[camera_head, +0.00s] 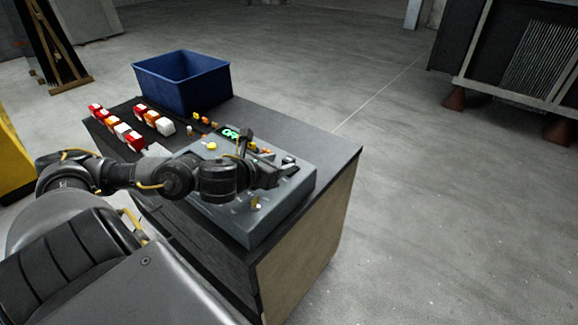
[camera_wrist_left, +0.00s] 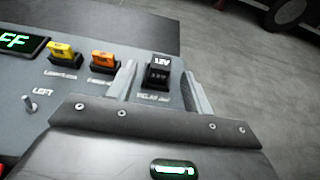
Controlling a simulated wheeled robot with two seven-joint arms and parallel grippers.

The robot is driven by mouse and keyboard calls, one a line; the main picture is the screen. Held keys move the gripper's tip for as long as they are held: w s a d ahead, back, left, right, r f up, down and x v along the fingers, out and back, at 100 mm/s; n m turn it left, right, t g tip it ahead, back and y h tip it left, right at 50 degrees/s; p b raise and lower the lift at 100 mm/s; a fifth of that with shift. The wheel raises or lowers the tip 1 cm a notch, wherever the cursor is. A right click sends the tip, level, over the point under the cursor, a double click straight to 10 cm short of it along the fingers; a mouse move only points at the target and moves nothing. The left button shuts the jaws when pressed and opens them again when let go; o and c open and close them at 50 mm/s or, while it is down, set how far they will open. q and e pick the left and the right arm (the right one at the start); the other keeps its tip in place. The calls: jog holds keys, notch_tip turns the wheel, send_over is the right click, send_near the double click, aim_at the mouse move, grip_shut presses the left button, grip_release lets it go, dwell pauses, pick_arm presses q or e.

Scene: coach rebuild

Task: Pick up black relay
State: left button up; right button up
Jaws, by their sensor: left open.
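The black relay (camera_wrist_left: 159,70), marked 12V on top, sits upright on the grey control panel (camera_wrist_left: 75,88) in the left wrist view. In the head view the relay (camera_head: 289,160) is a small dark block near the panel's far right part. My left gripper (camera_head: 281,170) is over the panel. In the left wrist view its two fingers (camera_wrist_left: 160,82) stand apart, one on each side of the relay. I cannot tell whether they touch it. My right gripper does not show.
A yellow fuse (camera_wrist_left: 61,51) and an orange fuse (camera_wrist_left: 103,61) sit left of the relay. A green-lit display (camera_wrist_left: 22,43) and a toggle switch (camera_wrist_left: 29,103) are nearby. A blue bin (camera_head: 183,80) and red, orange and white blocks (camera_head: 118,127) stand on the black-topped bench (camera_head: 322,146).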

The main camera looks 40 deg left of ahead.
aim_at(286, 161)
pick_arm(q)
jog(key=p+x, duration=0.1)
jog(key=x, duration=0.3)
jog(key=shift+w, duration=0.25)
jog(key=shift+w+f, duration=0.15)
jog(key=c, duration=1.1)
jog(key=shift+o, duration=0.2)
notch_tip(286, 161, up, 10)
jog(key=p, duration=0.6)
